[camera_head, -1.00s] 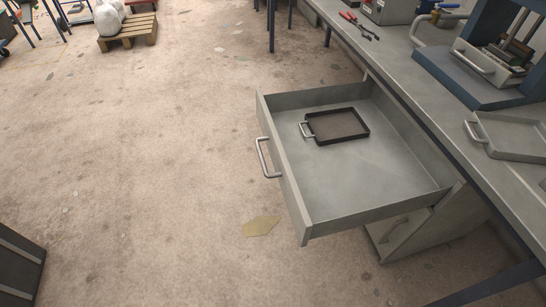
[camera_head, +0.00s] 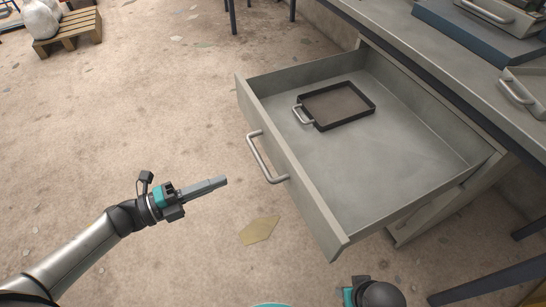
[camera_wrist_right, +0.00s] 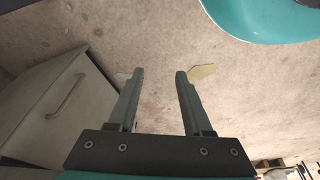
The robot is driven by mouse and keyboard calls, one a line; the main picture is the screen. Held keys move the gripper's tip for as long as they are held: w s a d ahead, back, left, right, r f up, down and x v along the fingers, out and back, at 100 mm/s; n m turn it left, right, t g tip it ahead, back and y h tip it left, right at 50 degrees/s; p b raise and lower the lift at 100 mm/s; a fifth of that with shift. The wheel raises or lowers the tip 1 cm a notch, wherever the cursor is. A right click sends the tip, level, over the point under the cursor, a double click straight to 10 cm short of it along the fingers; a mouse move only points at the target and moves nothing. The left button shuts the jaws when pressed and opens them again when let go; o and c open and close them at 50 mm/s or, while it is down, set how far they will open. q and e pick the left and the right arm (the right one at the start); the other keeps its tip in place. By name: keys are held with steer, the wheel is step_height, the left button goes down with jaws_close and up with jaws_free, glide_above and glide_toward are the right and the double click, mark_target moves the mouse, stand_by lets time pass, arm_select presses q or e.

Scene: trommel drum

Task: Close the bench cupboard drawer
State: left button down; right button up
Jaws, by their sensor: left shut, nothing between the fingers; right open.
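The bench cupboard drawer (camera_head: 292,172) is pulled far out from under the bench in the head view. Its bar handle (camera_head: 265,160) is on its front face. A dark shallow tray (camera_head: 338,104) with a small handle lies inside the drawer. My left gripper (camera_head: 222,181) is shut and empty, to the left of the drawer front and apart from the handle. My right gripper (camera_wrist_right: 155,75) is open and empty in the right wrist view, with bare floor between its fingers. In the head view, only part of my right arm shows at the bottom edge.
The bench top (camera_head: 400,45) runs along the right, with a grey tray (camera_head: 522,92) on it. A lower cupboard front with a handle (camera_wrist_right: 66,97) shows in the right wrist view. A pallet (camera_head: 75,30) with white sacks stands far left. The floor left of the drawer is clear.

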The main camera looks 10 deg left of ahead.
arm_select(q)
steer(key=d, duration=0.1)
steer(key=b, duration=0.2)
glide_toward(285, 157)
steer(key=x, duration=0.5)
steer(key=shift+d+r, duration=0.1)
steer(key=shift+b+x, duration=0.3)
steer(key=shift+x, duration=0.6)
arm_select(e)
step_height(285, 157, up, 6)
steer(key=w+t, duration=0.1)
steer(key=w, duration=0.1)
steer(key=shift+a, duration=0.15)
steer(key=shift+f, duration=0.1)
arm_select(q)
steer(key=shift+d, duration=0.1)
arm_select(e)
steer(key=shift+w, duration=0.1)
